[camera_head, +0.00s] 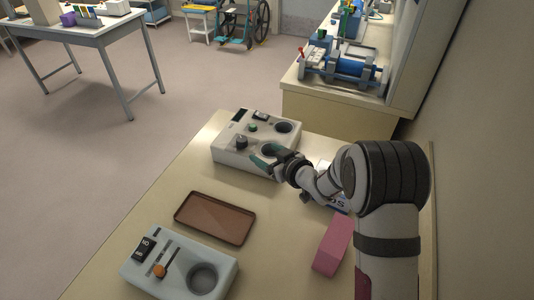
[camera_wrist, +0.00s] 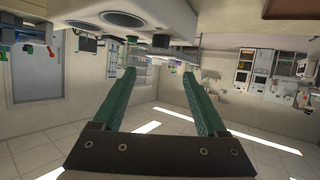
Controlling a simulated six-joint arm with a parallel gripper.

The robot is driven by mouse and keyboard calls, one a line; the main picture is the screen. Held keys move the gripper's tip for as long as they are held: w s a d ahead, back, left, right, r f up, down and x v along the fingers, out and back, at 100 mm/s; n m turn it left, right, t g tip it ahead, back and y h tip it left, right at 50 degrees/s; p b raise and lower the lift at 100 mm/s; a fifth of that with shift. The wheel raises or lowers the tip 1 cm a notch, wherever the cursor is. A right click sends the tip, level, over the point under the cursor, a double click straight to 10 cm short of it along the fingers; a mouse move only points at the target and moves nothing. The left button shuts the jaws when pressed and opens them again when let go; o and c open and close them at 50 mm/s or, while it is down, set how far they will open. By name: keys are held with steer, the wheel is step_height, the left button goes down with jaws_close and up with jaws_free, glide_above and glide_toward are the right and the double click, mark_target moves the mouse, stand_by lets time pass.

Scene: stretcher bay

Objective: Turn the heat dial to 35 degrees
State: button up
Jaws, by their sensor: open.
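A pale control box (camera_head: 228,158) stands at the far end of the table. A dark round dial (camera_head: 242,142) sits on its top, with a green button (camera_head: 252,127), a small dark display and two round wells. I cannot read any degree marks or the dial's setting. My gripper (camera_head: 266,156) is open and empty at the box's right side, apart from the dial and to its right. In the wrist view, its green fingers (camera_wrist: 158,73) are spread with nothing between them. The box (camera_wrist: 110,30) and a dark knob (camera_wrist: 160,43) show beyond them at the top.
A second grey box (camera_head: 150,285) with a switch, an orange knob (camera_head: 159,271) and a round well stands at the near left. A brown tray (camera_head: 245,225) lies between the boxes. A pink block (camera_head: 333,247) lies beside my arm. Bare table surrounds the tray.

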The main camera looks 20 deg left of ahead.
step_height(320, 180, up, 11)
steer(key=n+t+h, duration=0.8)
steer(key=n+t, duration=0.1)
steer(key=n, duration=1.7)
glide_above(240, 145)
steer(key=v, duration=0.5)
steer(key=f, duration=0.2)
steer(key=shift+n+t, duration=0.4)
steer(key=shift+n, duration=0.1)
steer(key=f, duration=1.5)
steer(key=shift+s+f, duration=0.25)
steer(key=shift+f, duration=0.1)
steer(key=shift+w+f, duration=0.25)
steer(key=shift+f, duration=0.05)
steer(key=shift+w+a, duration=0.2)
steer(key=shift+w, duration=0.95)
steer(key=shift+w+a, duration=0.2)
steer(key=shift+w, duration=1)
steer(key=shift+w+a, duration=0.2)
steer(key=shift+w, duration=0.95)
